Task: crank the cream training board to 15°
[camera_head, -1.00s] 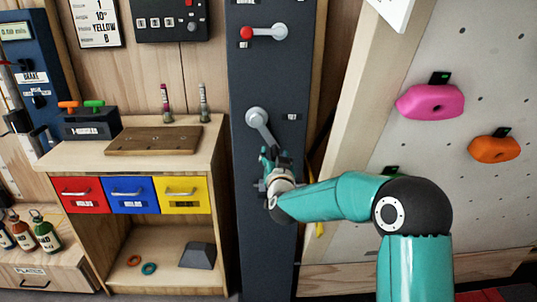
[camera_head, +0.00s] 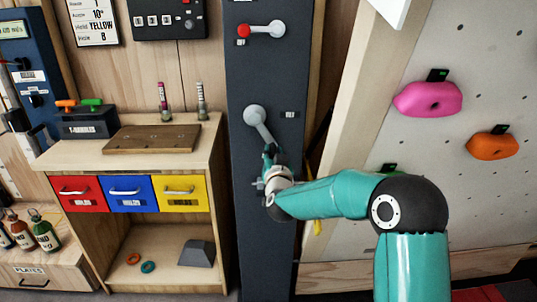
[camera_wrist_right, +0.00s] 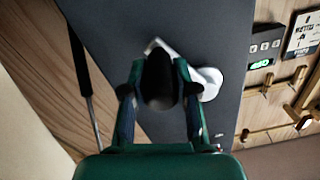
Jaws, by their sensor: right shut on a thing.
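The crank (camera_head: 255,116) is a grey hub and arm on a dark upright post (camera_head: 262,200); its arm points down and slightly right. My right gripper (camera_head: 270,158) is at the arm's lower end. In the right wrist view, my right gripper (camera_wrist_right: 159,75) has its fingers on either side of the crank's black knob (camera_wrist_right: 160,88) and is shut on it. The pale hub (camera_wrist_right: 208,82) shows behind. The cream training board (camera_head: 470,75) leans at the right, with a pink hold (camera_head: 428,99) and an orange hold (camera_head: 493,146). My left gripper is not in view.
A red-knobbed lever (camera_head: 262,30) is higher on the post. A wooden cabinet (camera_head: 140,245) with red, blue and yellow drawers stands left of the post. A small green-lit display (camera_wrist_right: 261,64) shows in the right wrist view; its reading is unclear.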

